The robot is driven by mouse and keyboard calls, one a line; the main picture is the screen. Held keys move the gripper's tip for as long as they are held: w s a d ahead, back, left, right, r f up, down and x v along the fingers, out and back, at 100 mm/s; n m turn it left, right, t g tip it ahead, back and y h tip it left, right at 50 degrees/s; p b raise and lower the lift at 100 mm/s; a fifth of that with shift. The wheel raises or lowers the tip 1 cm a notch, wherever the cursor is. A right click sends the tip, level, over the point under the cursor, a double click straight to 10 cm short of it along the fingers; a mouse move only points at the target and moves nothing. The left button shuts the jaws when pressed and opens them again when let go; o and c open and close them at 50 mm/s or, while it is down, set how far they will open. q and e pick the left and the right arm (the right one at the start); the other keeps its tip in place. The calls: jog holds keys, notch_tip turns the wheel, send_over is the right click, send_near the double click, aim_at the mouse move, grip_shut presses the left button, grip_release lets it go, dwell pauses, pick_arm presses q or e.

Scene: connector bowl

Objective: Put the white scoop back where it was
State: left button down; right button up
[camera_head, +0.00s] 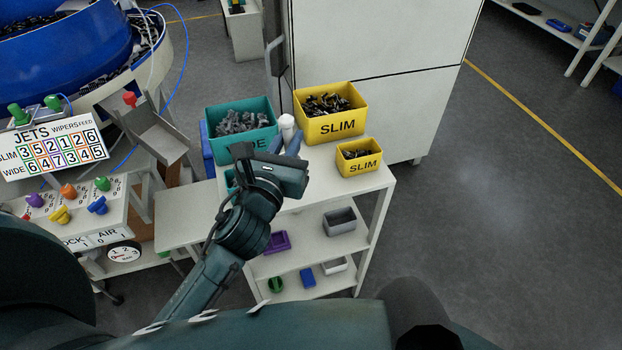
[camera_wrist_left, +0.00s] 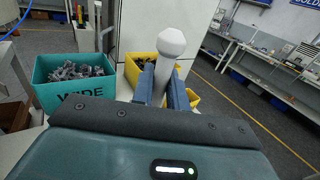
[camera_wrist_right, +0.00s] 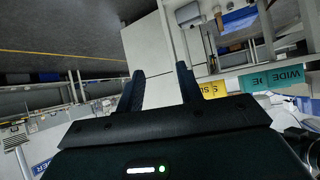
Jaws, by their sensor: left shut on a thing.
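The white scoop (camera_head: 287,122) shows its pale knobbed handle end; in the left wrist view the handle (camera_wrist_left: 171,43) stands upright between my fingers. The rest of the scoop is hidden. My left gripper (camera_head: 289,141) is shut on it above the cart top, between the teal WIDE bin (camera_head: 240,108) and the large yellow SLIM bin (camera_head: 329,138). I cannot tell whether the scoop touches the cart. My right gripper (camera_wrist_right: 160,85) shows in its own wrist view, fingers apart and empty, away from the bins.
The small yellow SLIM bin (camera_head: 357,171) stands at the cart's right corner. The white cart (camera_head: 318,183) has lower shelves with small trays. A white cabinet (camera_head: 375,45) stands behind. The right floor is clear.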

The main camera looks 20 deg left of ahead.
pick_arm(q)
jog(key=w+d+r, duration=0.2)
jog(key=w, duration=0.4)
notch_tip(320, 180, down, 10)
jog(key=b, duration=0.3)
jog(key=shift+w+a+r+b, duration=0.15)
jog(key=shift+w+b, duration=0.15)
jog(key=shift+b, duration=0.05)
pick_arm(e)
jog(key=shift+a+f+n+y, duration=0.3)
jog(key=shift+a+y, duration=0.1)
jog(key=shift+a, duration=0.2)
jog(key=shift+w, duration=0.1)
pick_arm(q)
jog(key=shift+f, duration=0.2)
jog(key=c, duration=1.4)
grip_release()
